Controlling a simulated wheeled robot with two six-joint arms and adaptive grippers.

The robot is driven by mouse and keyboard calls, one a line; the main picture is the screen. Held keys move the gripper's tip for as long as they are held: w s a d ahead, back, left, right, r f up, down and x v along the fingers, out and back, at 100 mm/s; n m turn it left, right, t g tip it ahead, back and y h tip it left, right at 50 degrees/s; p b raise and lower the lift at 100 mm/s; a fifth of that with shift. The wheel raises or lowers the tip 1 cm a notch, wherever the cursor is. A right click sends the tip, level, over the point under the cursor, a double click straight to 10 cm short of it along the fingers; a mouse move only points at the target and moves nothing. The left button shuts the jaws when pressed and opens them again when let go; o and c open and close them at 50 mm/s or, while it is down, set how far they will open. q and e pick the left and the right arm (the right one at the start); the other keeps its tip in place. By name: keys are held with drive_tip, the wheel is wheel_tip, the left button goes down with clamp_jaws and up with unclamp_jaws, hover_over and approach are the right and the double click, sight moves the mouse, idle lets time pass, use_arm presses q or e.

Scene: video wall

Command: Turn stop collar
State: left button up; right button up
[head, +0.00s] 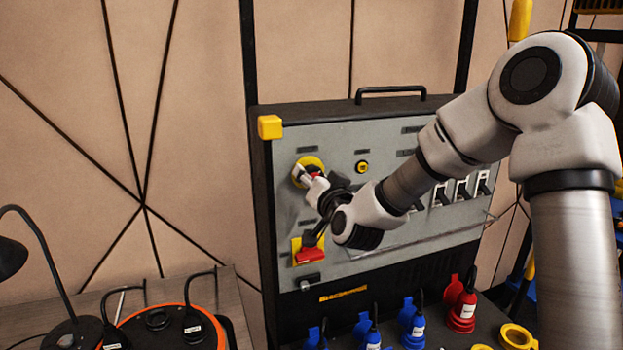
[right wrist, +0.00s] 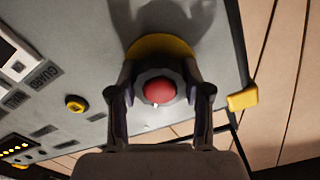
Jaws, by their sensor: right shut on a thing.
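The emergency stop has a red button (right wrist: 159,91) inside a grey collar (right wrist: 157,73), in front of a round yellow plate (right wrist: 160,45). In the head view the yellow plate (head: 300,161) is at the upper left of the grey panel, with the collar partly hidden by my gripper. My right gripper (right wrist: 159,95) is shut on the collar, one finger on each side, with the red button between the fingers. In the head view the right gripper (head: 313,182) reaches the panel from the right. My left gripper is not in view.
Below on the panel (head: 300,218) is a red handle (head: 310,255) on a yellow plate. A small yellow button (head: 362,167) and several switches are to the right. Blue plugs (head: 413,325) and a red plug (head: 463,310) stand below. An orange-rimmed reel (head: 180,325) is at lower left.

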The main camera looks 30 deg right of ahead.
drive_tip(key=o, duration=1.2)
drive_tip(key=shift+r, duration=0.2)
drive_tip(key=shift+f, duration=0.1)
drive_tip(key=shift+s, duration=0.2)
drive_tip(key=v, duration=0.7)
drive_tip(key=shift+s, duration=0.1)
